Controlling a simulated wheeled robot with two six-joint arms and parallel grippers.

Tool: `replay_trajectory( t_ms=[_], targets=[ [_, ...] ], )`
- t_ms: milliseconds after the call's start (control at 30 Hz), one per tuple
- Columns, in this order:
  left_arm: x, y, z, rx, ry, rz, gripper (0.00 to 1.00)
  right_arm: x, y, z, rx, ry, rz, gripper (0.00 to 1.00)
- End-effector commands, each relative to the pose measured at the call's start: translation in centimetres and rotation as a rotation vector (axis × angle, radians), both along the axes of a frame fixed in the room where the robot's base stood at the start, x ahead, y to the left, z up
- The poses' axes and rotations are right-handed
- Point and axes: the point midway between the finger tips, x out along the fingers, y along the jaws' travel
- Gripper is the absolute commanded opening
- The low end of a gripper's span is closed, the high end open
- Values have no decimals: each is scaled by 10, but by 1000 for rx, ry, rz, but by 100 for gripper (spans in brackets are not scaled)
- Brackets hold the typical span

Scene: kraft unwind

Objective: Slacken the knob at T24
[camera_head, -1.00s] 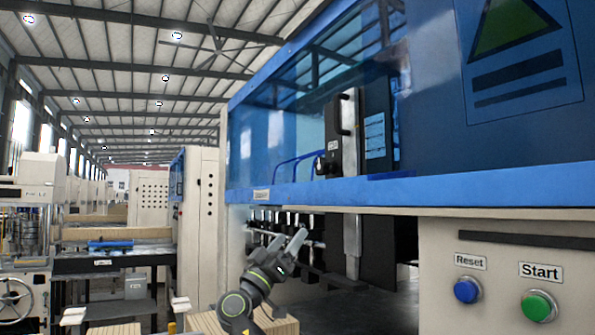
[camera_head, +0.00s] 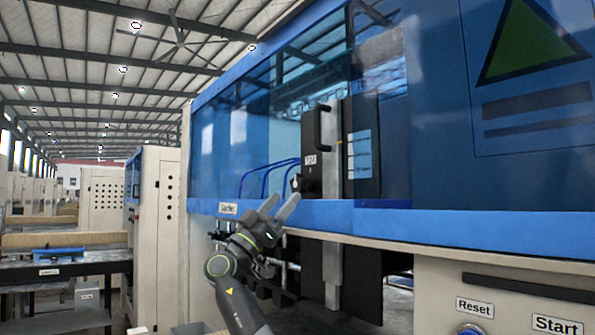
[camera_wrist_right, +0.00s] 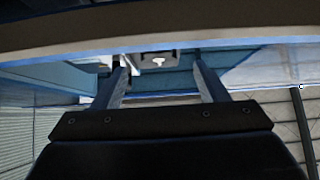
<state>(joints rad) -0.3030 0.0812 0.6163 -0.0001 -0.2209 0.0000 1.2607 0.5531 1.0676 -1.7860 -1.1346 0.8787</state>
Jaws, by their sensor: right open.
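The knob (camera_head: 296,183) is a small pale part on a black block, in the head view. A small white label (camera_head: 311,160) sits above it; its text is too small to read surely. The knob also seems to show in the right wrist view as a pale shape (camera_wrist_right: 158,61) on a grey plate, between the fingers. My right gripper (camera_head: 280,204) is open and empty, its fingers pointing up toward the knob, apart from it and below it. It also shows in the right wrist view (camera_wrist_right: 161,72). My left gripper is not in view.
A blue machine rail (camera_head: 400,219) runs across, close to my right gripper's fingers. A black handle (camera_head: 322,128) stands above the knob. Blue hoses (camera_head: 262,178) curve to its left. Reset (camera_head: 474,307) and Start (camera_head: 557,325) labels are at lower right.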

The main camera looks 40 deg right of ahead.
Motion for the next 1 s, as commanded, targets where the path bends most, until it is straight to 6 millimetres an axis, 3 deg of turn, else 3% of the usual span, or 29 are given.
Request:
replay_trajectory(
  t_ms=[33, 300, 833, 1000],
  targets=[
    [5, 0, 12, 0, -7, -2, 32, -2, -8, 14, 0, -1, -2, 67],
    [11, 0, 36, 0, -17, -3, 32, -4, -38, 42, 0, 0, -1, 67],
    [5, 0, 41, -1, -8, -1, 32, -5, -49, 49, -1, 0, 1, 67],
    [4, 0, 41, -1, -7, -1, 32, -5, -49, 49, 0, 0, 1, 44]
  ],
)
